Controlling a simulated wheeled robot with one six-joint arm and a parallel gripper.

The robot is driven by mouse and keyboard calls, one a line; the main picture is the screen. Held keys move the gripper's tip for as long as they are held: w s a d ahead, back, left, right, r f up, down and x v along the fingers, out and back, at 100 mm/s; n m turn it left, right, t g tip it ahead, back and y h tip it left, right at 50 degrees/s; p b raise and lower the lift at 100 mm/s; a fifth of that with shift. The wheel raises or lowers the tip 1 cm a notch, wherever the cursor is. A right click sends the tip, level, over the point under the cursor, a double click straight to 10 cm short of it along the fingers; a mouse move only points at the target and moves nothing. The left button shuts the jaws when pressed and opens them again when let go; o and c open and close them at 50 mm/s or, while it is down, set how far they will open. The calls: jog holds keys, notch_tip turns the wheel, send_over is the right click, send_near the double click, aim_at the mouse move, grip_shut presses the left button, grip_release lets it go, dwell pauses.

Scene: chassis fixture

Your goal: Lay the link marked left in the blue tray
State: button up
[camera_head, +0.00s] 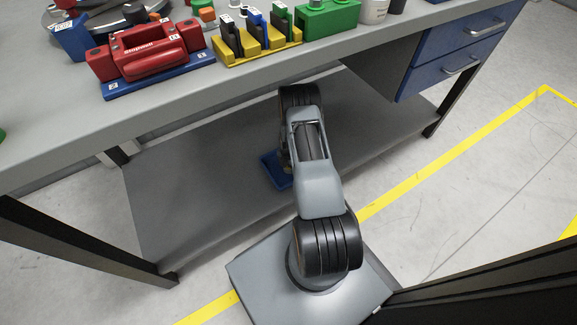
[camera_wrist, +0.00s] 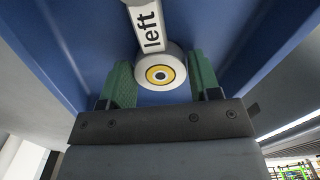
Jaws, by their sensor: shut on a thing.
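The link marked left (camera_wrist: 150,30) is white, with the word "left" in black and a round end with a yellow ring. My gripper (camera_wrist: 161,66) has green fingers, one on each side of that round end, and is shut on it. In the wrist view the blue tray (camera_wrist: 75,45) spreads behind the link, with side walls at left and right. I cannot tell whether the link touches the tray floor. In the head view the blue tray (camera_head: 273,171) sits on the lower shelf, mostly hidden behind my arm. The gripper and link are hidden there.
The lower shelf (camera_head: 190,200) is otherwise bare, under a grey workbench top (camera_head: 60,130). On the bench stand a red housing on a blue base (camera_head: 150,55), a yellow rack (camera_head: 257,50) and a green block (camera_head: 328,18). Blue drawers (camera_head: 450,55) hang at right.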

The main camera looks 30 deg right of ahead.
jog(key=o, duration=1)
jog(key=shift+o, duration=0.2)
jog(key=shift+r, duration=0.1)
jog(key=shift+r+p, duration=2.1)
jog(key=shift+r, duration=0.85)
